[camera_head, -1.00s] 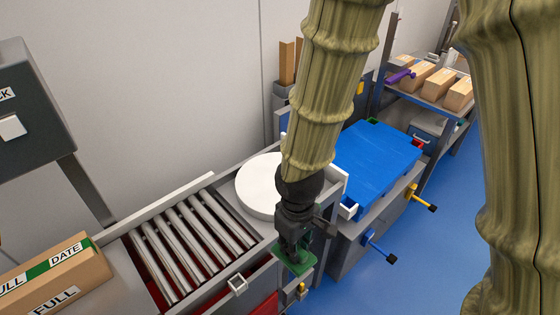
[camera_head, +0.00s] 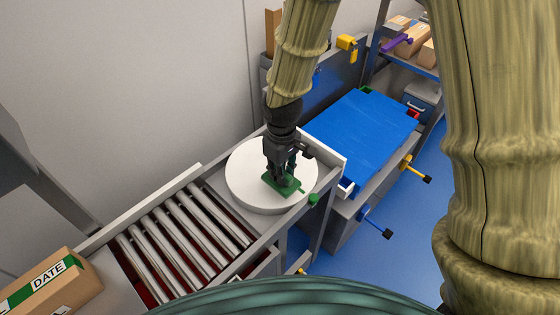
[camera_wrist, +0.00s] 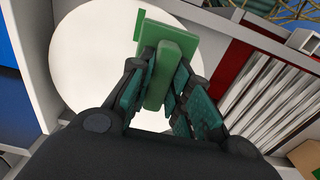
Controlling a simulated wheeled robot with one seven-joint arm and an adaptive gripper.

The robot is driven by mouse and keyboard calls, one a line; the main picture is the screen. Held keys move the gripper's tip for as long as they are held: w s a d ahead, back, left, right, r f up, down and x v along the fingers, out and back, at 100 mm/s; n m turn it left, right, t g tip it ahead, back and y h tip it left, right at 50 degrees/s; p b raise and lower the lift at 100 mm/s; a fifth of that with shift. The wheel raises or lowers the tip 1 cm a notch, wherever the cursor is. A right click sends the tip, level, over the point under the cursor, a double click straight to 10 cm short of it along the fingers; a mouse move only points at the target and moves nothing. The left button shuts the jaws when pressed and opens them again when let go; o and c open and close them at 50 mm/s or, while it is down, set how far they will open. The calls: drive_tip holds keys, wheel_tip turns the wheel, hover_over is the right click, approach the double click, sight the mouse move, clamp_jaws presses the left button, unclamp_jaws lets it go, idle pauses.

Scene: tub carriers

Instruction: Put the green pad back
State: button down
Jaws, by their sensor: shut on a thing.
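My gripper (camera_head: 284,172) is shut on the green pad (camera_head: 280,187) and holds it over the white round disc (camera_head: 243,187). In the wrist view the green pad (camera_wrist: 177,52) has a raised grip between my two fingers (camera_wrist: 160,95), with its flat plate beyond. The white disc (camera_wrist: 85,60) lies behind it there. I cannot tell whether the pad touches the disc. A small green knob (camera_head: 313,199) sits on the near rim beside the disc.
A roller conveyor (camera_head: 180,240) runs left of the disc, with a labelled carton (camera_head: 50,285) at its lower end. A blue-topped bench (camera_head: 365,135) with yellow (camera_head: 415,170) and blue (camera_head: 375,222) handles stands to the right. Shelved boxes (camera_head: 395,27) are at the back right.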

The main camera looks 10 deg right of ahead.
drive_tip(key=w, duration=0.3)
drive_tip(key=w+d+p, duration=0.1)
drive_tip(key=w, duration=0.1)
drive_tip(key=shift+w+d+f, duration=0.1)
drive_tip(key=shift+w+f, duration=0.15)
drive_tip(key=shift+w, duration=0.05)
drive_tip(key=shift+f+p, duration=0.6)
drive_tip(key=shift+f, duration=1.2)
drive_tip(key=c, duration=1.3)
unclamp_jaws()
drive_tip(key=shift+r, duration=0.1)
drive_tip(key=shift+r+b, duration=1.15)
drive_tip(key=shift+r, duration=4.8)
drive_tip(key=shift+s, duration=0.1)
